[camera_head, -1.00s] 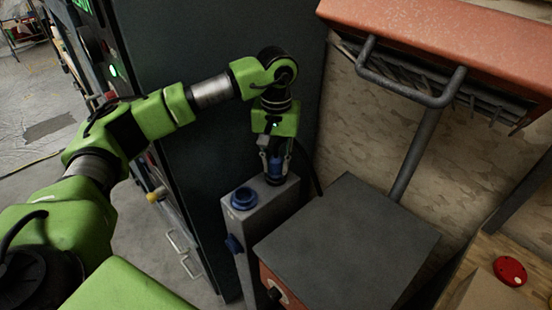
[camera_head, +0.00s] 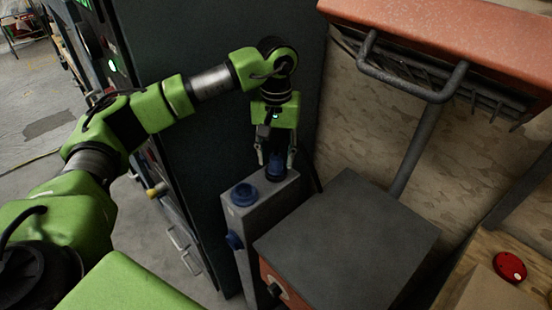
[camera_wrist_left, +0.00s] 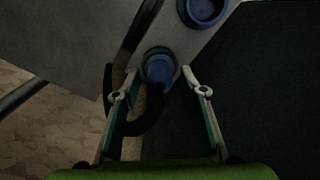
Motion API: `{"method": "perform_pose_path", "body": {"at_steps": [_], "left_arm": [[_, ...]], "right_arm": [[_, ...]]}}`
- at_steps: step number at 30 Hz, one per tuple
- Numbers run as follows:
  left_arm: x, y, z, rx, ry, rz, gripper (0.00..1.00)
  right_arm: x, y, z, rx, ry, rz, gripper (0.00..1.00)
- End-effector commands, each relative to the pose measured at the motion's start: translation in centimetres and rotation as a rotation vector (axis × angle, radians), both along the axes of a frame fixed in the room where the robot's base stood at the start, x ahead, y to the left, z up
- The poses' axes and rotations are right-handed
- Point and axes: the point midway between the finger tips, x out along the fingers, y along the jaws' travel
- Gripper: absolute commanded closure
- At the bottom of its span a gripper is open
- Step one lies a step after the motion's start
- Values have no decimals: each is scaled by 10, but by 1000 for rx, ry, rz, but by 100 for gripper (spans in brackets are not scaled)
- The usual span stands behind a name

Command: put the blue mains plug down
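The blue mains plug (camera_head: 275,166) stands upright on top of the grey post (camera_head: 262,205), at its far end. In the left wrist view the plug (camera_wrist_left: 160,70) sits in a round dark seat, and a black cable bends away from it. My left gripper (camera_head: 275,158) is directly above the plug, pointing down. In the left wrist view its fingers (camera_wrist_left: 159,82) are spread apart on either side of the plug, with gaps between. My right gripper is in neither view.
An empty blue socket (camera_head: 243,195) is on the near end of the post top, and another blue fitting (camera_head: 234,240) is on its side. A dark cabinet (camera_head: 200,150) stands left of the post. A grey-topped box (camera_head: 350,240) stands close on the right.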

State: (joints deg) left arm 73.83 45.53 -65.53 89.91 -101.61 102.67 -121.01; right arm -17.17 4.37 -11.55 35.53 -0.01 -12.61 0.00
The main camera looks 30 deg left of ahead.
Motion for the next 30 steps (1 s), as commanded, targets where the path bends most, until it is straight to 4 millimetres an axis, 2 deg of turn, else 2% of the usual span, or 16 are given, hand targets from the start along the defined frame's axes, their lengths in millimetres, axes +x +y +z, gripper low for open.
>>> {"method": "perform_pose_path", "body": {"at_steps": [9,15,20,30], "left_arm": [[1,-1,68,0,-5,0,60],[1,0,98,1,-3,0,60],[0,-1,107,-1,0,-1,60],[0,-1,108,0,0,-1,60]], "right_arm": [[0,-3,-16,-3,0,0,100],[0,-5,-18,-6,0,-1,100],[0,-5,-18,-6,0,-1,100],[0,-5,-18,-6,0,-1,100]]}}
